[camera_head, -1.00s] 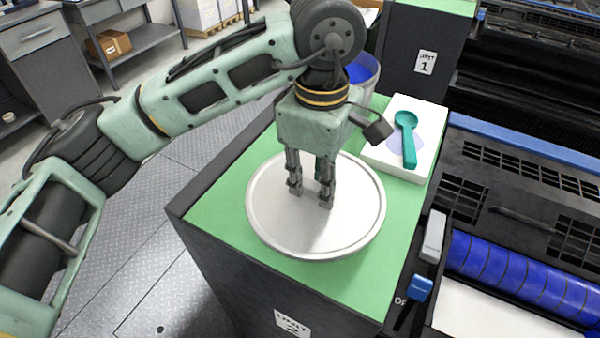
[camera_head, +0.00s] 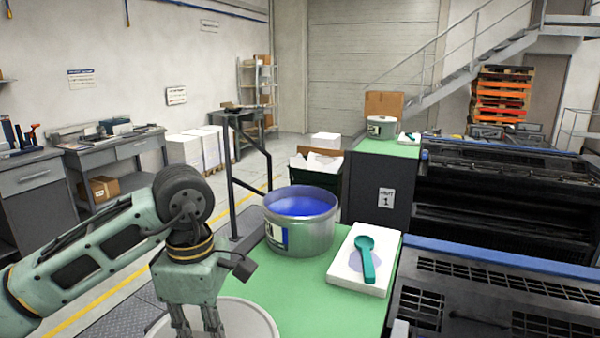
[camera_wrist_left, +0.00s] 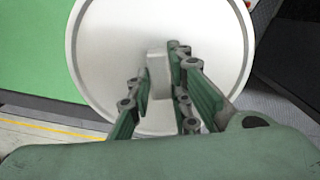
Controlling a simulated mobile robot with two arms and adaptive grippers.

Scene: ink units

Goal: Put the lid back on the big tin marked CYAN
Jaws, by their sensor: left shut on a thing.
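A big open metal tin (camera_head: 304,232) full of blue ink stands on the green top in the head view. Its label (camera_head: 275,234) faces left and is mostly turned away, so I cannot read the name. A round pale lid (camera_head: 252,318) is at the bottom edge of the head view, partly cut off; the left wrist view shows more of it (camera_wrist_left: 105,45). My left gripper (camera_head: 198,327) is shut on the pale block-shaped handle (camera_wrist_left: 158,80) in the lid's middle. I cannot tell whether the lid touches the green top. My right gripper is not in view.
A white block (camera_head: 350,276) with a teal scoop (camera_head: 367,258) lies right of the tin. Another tin (camera_head: 381,128) stands on the far unit marked 1. The printing press (camera_head: 500,250) borders the green top (camera_head: 315,300) on the right.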

